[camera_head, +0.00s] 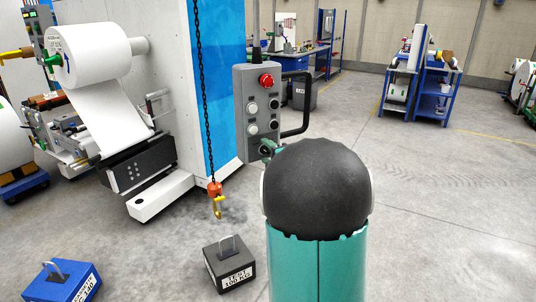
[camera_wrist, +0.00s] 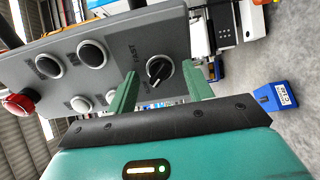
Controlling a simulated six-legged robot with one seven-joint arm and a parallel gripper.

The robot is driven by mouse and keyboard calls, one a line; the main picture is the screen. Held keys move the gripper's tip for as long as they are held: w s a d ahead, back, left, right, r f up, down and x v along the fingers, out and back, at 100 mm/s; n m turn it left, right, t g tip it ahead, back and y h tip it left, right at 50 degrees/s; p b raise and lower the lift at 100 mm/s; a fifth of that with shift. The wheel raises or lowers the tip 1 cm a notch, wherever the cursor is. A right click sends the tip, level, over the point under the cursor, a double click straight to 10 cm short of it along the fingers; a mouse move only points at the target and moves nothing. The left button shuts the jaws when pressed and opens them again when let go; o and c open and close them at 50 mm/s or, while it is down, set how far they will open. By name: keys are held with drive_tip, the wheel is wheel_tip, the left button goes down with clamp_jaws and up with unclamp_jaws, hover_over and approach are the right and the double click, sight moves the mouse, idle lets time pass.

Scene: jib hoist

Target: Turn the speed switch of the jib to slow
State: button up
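The jib's control pendant (camera_head: 243,86) is a grey box with a red mushroom button (camera_head: 265,81), several round buttons and a black side handle. In the wrist view its face (camera_wrist: 120,44) appears tilted. The speed switch (camera_wrist: 159,71) is a black rotary knob with a white pointer mark, with "FAST" printed beside it. The label at its other side is partly hidden. My gripper (camera_wrist: 160,76) is open, its two green fingers on either side of the knob in the wrist view; I see no clear contact. In the head view my gripper (camera_head: 268,149) is at the pendant's lower end.
A black chain with an orange hook block (camera_head: 215,189) hangs left of the pendant. A dark test weight (camera_head: 229,264) and a blue weight (camera_head: 62,283) stand on the floor. A machine with a white roll (camera_head: 95,54) stands at left.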

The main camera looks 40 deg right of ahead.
drive_tip(key=shift+s, duration=0.1)
drive_tip(key=s+a, duration=0.2)
drive_tip(key=s, duration=1.1)
drive_tip(key=shift+s+a, duration=0.2)
drive_tip(key=shift+a, duration=0.15)
